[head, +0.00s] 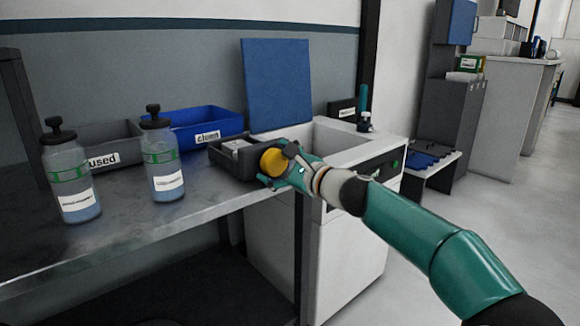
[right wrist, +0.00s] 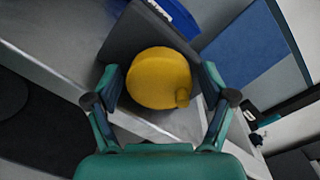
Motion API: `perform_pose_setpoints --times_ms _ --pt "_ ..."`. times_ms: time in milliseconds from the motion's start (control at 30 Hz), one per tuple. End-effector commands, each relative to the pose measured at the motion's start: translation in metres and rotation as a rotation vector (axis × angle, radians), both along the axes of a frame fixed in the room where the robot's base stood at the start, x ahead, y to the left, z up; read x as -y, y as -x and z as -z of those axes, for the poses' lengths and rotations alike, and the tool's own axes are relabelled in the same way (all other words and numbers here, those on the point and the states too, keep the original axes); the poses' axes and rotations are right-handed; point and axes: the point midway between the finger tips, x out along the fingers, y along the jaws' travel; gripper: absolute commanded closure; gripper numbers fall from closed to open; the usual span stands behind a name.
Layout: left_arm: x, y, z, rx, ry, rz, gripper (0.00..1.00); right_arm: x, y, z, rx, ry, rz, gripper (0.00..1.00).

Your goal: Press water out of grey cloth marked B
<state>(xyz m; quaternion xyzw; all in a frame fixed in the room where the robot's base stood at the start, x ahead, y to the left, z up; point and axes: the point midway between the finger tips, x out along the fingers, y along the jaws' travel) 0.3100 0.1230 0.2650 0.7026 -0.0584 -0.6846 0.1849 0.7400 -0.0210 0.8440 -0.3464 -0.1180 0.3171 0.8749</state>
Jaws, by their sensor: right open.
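I cannot make out a grey cloth marked B in either view. My right gripper (head: 277,167) is at the front edge of the bench, beside a small dark grey tray (head: 226,161). In the right wrist view its two fingers (right wrist: 160,98) stand wide apart. A round yellow object (head: 271,161) with a small tab lies between them, and it also shows in the right wrist view (right wrist: 157,78). I cannot tell whether the fingers touch it. My left gripper is not in view.
Two clear bottles with black tops, one at far left (head: 70,172) and one nearer the middle (head: 161,155), stand on the metal bench (head: 130,225). Behind are a grey "used" bin (head: 118,150) and a blue "clean" bin (head: 207,118). A white sink cabinet (head: 340,235) stands right of the bench.

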Motion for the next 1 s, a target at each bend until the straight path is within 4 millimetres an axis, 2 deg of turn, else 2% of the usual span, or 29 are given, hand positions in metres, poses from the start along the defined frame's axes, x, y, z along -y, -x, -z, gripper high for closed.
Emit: perform_pose_setpoints --times_ms 33,600,1000 --pt "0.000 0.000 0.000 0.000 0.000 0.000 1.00 0.002 0.002 0.005 -0.007 0.006 0.000 0.09" --pt "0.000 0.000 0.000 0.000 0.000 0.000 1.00 0.046 0.052 0.001 -0.002 0.000 0.004 0.09" --pt "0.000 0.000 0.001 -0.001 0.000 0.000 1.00 0.050 0.058 0.000 0.000 0.000 0.003 0.09"
